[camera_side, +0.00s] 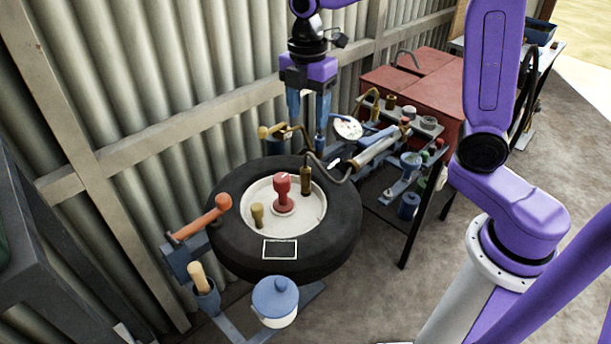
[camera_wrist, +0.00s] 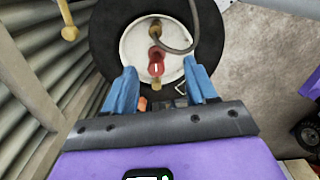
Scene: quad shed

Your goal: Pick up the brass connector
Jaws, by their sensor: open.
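My gripper (camera_side: 309,112) is open and empty, pointing down above the far side of the black tyre (camera_side: 235,245). Two brass pieces stand on the tyre's white hub (camera_side: 288,222): one with a dark hose at its top (camera_side: 306,180), and a short one without a hose (camera_side: 257,216). I cannot tell for certain which is the brass connector. A red knobbed piece (camera_side: 282,190) stands between them. In the wrist view the hosed brass piece (camera_wrist: 155,29) lies beyond the open fingers (camera_wrist: 160,73); the short brass piece (camera_wrist: 156,83) appears between them, partly hidden by the red piece.
An orange-handled tool (camera_side: 205,220), a wooden handle in a blue cup (camera_side: 205,290) and a blue-lidded pot (camera_side: 276,300) stand near the tyre. A crowded bench (camera_side: 405,175) is at right, with a red cabinet (camera_side: 425,80) behind. A corrugated wall closes the back.

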